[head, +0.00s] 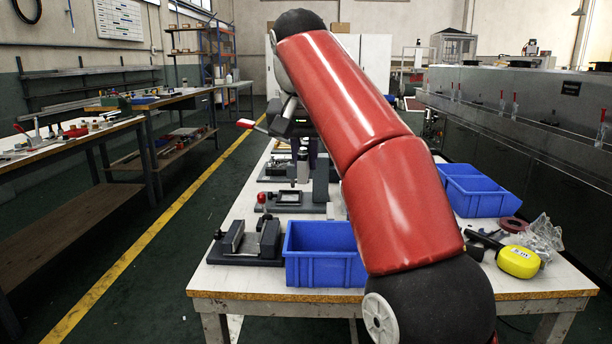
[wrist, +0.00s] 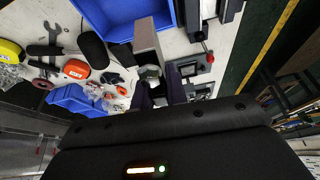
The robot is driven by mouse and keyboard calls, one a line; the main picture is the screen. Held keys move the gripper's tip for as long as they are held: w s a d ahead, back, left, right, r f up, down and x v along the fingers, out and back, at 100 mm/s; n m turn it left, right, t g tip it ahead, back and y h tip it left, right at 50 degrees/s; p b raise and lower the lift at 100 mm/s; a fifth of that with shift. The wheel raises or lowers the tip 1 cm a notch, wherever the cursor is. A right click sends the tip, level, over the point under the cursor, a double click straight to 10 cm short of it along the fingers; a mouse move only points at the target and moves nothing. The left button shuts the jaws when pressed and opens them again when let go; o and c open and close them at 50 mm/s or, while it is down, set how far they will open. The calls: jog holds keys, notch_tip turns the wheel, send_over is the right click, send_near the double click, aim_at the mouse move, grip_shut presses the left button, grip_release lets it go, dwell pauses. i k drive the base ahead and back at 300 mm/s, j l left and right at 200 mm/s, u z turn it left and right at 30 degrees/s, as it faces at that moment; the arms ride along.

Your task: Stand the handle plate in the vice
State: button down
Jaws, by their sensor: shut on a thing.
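The handle plate (wrist: 147,38) shows in the wrist view as a long grey bar pointing away from my gripper (wrist: 158,92). My dark fingers are shut on its near end. In the head view my gripper (head: 302,148) is above the bench, partly behind my red arm, and the plate there is hard to make out. The vice (head: 246,244) sits at the bench's near left corner, with two upright jaws and a gap between them. It also shows at the top of the wrist view (wrist: 196,14). The plate is apart from the vice.
A blue bin (head: 322,262) stands just right of the vice. A fixture with a red knob (head: 290,203) lies behind it. More blue bins (head: 478,192), a yellow tape measure (head: 518,262) and a plastic bag (head: 541,236) lie at the right. The floor left of the bench is clear.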

aim_at(254, 243)
jog(key=k, duration=1.05)
